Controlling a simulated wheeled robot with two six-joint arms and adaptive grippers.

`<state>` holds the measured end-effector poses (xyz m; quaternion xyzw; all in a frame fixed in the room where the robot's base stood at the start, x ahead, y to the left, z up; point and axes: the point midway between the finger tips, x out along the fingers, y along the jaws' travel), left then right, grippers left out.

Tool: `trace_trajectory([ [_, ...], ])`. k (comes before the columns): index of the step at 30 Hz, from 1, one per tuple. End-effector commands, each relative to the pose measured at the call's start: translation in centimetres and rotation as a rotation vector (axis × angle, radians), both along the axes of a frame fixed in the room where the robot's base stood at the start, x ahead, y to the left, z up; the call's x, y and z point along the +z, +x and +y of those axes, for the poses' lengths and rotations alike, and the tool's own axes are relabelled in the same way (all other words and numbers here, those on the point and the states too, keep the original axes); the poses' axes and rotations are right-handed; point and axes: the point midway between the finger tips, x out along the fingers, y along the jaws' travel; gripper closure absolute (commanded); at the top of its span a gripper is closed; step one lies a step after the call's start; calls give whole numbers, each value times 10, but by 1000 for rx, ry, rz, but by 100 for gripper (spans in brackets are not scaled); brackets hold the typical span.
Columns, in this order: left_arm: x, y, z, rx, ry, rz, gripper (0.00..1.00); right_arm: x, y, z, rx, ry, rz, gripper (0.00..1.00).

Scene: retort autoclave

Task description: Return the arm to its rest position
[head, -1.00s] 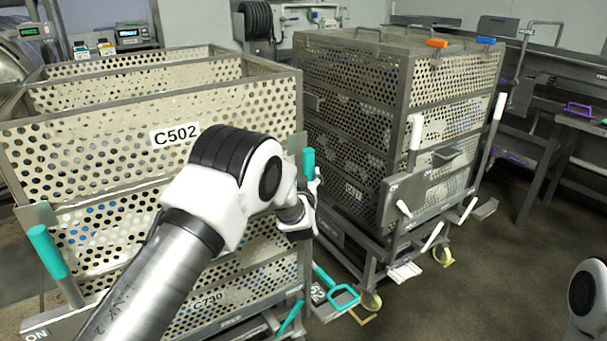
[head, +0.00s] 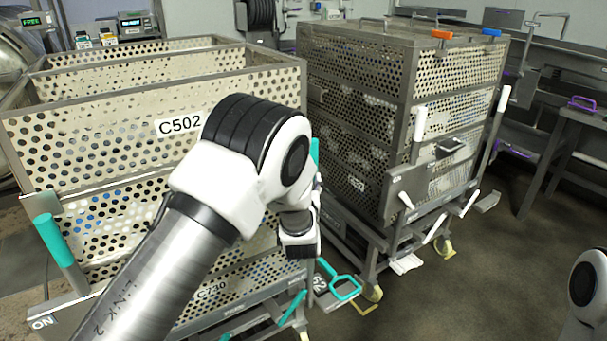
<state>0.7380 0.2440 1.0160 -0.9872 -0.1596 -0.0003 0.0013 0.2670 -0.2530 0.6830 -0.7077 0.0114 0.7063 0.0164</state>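My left arm (head: 235,175) reaches in from the bottom left and bends at a white and black elbow in front of the C502 basket cart. Its far links (head: 298,222) hang down at the cart's right edge, near a teal handle (head: 314,152) that is partly covered. The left gripper's fingers cannot be made out; they are hidden behind the arm's own links. I see nothing held. Only a white and black piece of my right arm (head: 588,280) shows at the lower right edge; its gripper is out of the picture.
The perforated basket cart C502 (head: 90,132) stands close behind the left arm, with a teal lever (head: 54,240) at its left. A second cart (head: 455,80) with white levers stands to its right. A teal loop handle (head: 346,288) sits low between them.

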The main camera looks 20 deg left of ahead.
Motion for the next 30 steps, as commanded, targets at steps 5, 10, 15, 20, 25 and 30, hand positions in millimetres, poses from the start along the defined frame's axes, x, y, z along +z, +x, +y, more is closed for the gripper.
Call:
trace_trajectory([
  [5, 1, -2, -1, -1, 0, -2, 41, 0, 0, 0, 0, 0, 0, 100],
  [10, 1, -2, -1, -1, 0, -2, 41, 0, 0, 0, 0, 0, 0, 100],
  [15, -13, -4, 0, 1, -2, 18, 41, 0, 0, 0, 0, 0, 0, 100],
  [20, -97, -34, 26, 39, -17, 172, 41, 0, 0, 0, 0, 0, 0, 100],
  [25, -220, -125, 48, 16, -39, 514, 41, 0, 0, 0, 0, 0, 0, 100],
  [30, -309, -252, 49, -47, -105, 903, 41, 0, 0, 0, 0, 0, 0, 100],
])
